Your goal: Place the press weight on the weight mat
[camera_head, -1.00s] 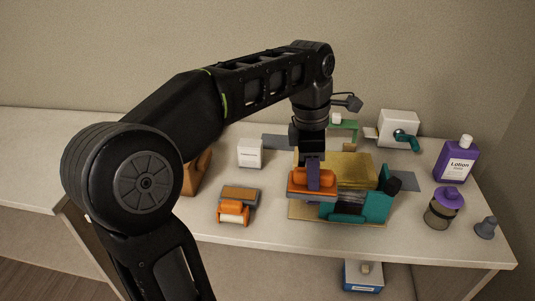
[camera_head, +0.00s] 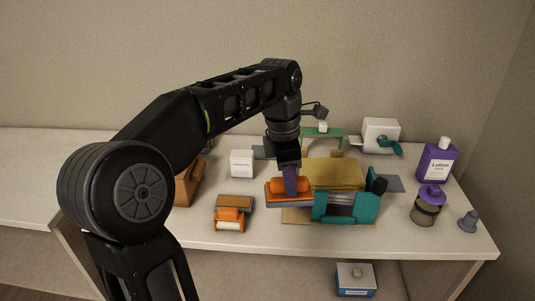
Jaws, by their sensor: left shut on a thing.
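My left gripper (camera_head: 291,179) is shut on an orange block with a grey base, which I take to be the press weight (camera_head: 274,188). The weight is roughly level, just left of the teal-ended machine (camera_head: 366,206). Whether it touches anything below is unclear. Two flat grey patches could be the weight mat: one shows at the right of the machine (camera_head: 394,184), and one is partly hidden behind the arm (camera_head: 261,153). I cannot tell which is the mat. My right gripper is not in view.
A white box (camera_head: 242,164), an orange roller tool (camera_head: 229,220) and a brown wooden piece (camera_head: 190,184) stand at the left. A white crank device (camera_head: 380,134), purple lotion bottle (camera_head: 435,163), purple-lidded jar (camera_head: 426,207) and grey cone (camera_head: 468,222) stand at the right.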

